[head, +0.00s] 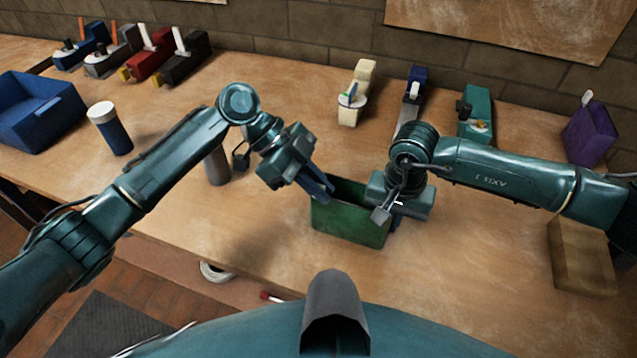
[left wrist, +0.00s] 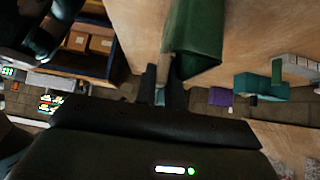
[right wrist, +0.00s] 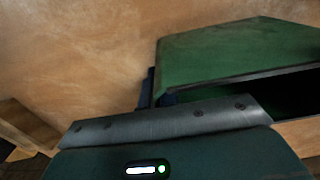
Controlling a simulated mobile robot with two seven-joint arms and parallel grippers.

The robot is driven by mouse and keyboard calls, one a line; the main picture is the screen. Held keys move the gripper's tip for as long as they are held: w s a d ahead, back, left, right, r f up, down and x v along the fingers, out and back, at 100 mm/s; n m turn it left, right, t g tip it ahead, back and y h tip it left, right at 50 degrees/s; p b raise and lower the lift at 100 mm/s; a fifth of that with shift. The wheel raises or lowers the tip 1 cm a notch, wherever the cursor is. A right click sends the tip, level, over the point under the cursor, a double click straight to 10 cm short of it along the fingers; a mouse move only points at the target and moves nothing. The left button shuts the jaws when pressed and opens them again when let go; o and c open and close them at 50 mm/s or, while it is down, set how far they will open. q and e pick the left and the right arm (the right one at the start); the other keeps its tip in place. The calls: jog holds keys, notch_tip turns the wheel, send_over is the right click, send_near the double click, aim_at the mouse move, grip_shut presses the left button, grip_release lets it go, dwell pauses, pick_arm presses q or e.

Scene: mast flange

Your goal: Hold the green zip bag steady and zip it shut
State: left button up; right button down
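The green zip bag (head: 347,222) stands upright on the table, its dark mouth open at the top. It also shows in the left wrist view (left wrist: 197,42) and the right wrist view (right wrist: 225,58). My left gripper (head: 326,193) is at the bag's left end, fingers angled down toward the top corner. No zip slider is clear.
A blue bin (head: 40,112) and a blue bottle with a white cap (head: 110,128) stand at the left. A grey cylinder (head: 217,165) is behind my left arm. Several coloured tool-like items line the back. A tan block (head: 582,258) sits at the right. The table's front edge is near the bag.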

pick_arm(q)
grip_shut()
jog(key=d, duration=0.2)
jog(key=s+d, duration=0.1)
jog(key=shift+s+d, duration=0.15)
jog(key=shift+d, duration=0.2)
jog(key=o, duration=0.6)
grip_release()
jog(key=shift+c, duration=0.2)
jog(key=shift+a, duration=0.1)
jog(key=shift+r, duration=0.1)
